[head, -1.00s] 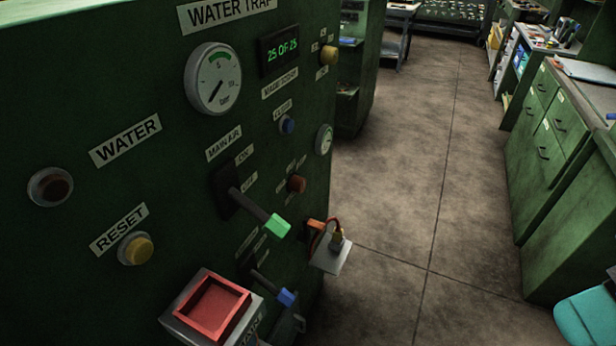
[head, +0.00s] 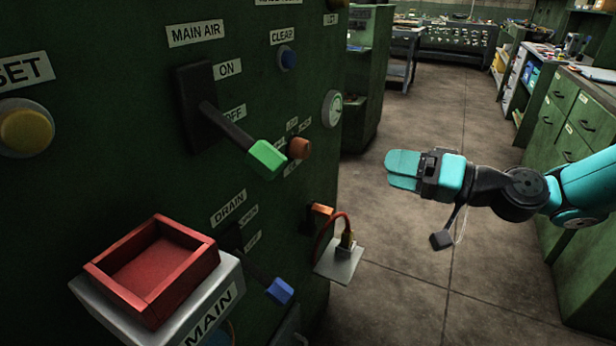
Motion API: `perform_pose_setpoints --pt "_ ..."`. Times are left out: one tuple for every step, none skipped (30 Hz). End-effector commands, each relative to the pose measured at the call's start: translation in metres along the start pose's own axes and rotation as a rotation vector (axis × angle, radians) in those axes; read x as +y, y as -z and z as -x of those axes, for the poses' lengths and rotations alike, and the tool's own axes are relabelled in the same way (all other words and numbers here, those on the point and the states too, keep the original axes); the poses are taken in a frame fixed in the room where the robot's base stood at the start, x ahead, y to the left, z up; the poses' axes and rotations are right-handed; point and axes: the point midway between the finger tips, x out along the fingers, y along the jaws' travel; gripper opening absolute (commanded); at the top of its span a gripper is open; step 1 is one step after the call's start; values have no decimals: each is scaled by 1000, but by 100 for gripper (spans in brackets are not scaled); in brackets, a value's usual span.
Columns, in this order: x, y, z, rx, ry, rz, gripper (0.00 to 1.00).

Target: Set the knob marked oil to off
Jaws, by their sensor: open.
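A small orange-brown knob (head: 299,148) sits on the green panel, partly behind the green tip of the main air lever. Small labels surround it, but I cannot read its name or its setting. My gripper (head: 403,170), with teal fingers, is in the air to the right of the panel.
The main air lever (head: 236,128) with its green tip and the blue-tipped drain lever (head: 280,291) stick out from the panel. A red tray-like cover (head: 158,262) juts out on a grey box. A small plate with a plug (head: 340,262) projects at the panel's edge. Open floor lies beyond.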

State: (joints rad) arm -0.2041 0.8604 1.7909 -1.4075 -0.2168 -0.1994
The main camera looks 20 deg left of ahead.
Motion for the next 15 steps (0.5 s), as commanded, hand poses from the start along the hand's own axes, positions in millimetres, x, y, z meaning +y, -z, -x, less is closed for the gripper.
perform_pose_setpoints --pt "9 -4 -2 19 12 -8 68" --pt "11 -3 -3 27 16 -10 68" --pt "12 -2 -4 34 20 -12 68" --pt "12 -2 -7 37 22 -13 68" --pt "12 -1 -9 38 23 -14 68" --pt "11 -1 -14 37 24 -14 68" --pt "10 -1 -19 36 25 -14 68" --pt "10 0 -24 36 25 -13 68" --pt "9 0 -32 36 25 -13 68" --pt "9 0 -38 35 25 -12 68" --pt "9 0 -44 34 25 -12 68" --pt "9 0 -54 34 25 -13 68" --pt "8 0 -61 34 25 -12 68" --pt "8 1 -68 34 25 -13 68" --pt "8 1 -77 34 25 -11 68"
